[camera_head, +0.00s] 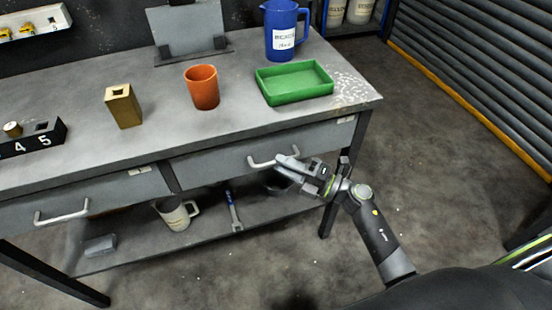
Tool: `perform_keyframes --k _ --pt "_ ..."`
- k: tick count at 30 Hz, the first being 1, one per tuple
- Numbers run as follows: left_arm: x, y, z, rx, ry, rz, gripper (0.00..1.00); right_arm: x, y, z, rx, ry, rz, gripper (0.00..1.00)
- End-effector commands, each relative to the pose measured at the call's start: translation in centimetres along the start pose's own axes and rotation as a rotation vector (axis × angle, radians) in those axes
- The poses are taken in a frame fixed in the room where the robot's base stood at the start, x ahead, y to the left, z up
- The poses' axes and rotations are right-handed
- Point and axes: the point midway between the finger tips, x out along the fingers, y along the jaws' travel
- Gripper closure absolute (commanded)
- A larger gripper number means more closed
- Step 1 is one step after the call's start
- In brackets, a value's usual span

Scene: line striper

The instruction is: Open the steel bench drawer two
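The grey steel bench (140,80) has two drawers side by side under its top. The right drawer (215,165) looks closed, with a pale bar handle (258,163). The left drawer (110,192) also looks closed, with its own bar handle (62,217). The small labels on the fronts are too small to read. My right gripper (283,165) is at the right part of the right drawer's handle and hides some of it. I cannot tell whether its fingers are closed on the bar. My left gripper is not in view.
On the bench top stand a green tray (262,84), an orange cup (203,88), a blue jug (281,35) and a brass-coloured block (122,107). The lower shelf (130,247) holds a mug (172,214) and a blue-handled tool (233,212). Floor right of the bench is clear.

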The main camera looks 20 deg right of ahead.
Motion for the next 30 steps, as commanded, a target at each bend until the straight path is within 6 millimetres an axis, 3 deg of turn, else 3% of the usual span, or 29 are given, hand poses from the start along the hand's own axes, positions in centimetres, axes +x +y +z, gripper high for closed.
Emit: perform_keyframes --k 6,16,24,30 --pt "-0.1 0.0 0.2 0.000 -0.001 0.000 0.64 2.4 0.0 0.0 0.000 -0.001 0.001 0.68" --pt "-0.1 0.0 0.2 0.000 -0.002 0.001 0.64 2.8 0.0 0.0 0.000 0.000 0.000 0.68" --pt "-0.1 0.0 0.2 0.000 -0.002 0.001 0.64 2.7 0.0 0.0 0.000 0.000 0.000 1.00" --pt "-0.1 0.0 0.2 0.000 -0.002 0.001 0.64 2.7 -0.1 0.0 0.000 0.000 0.000 1.00"
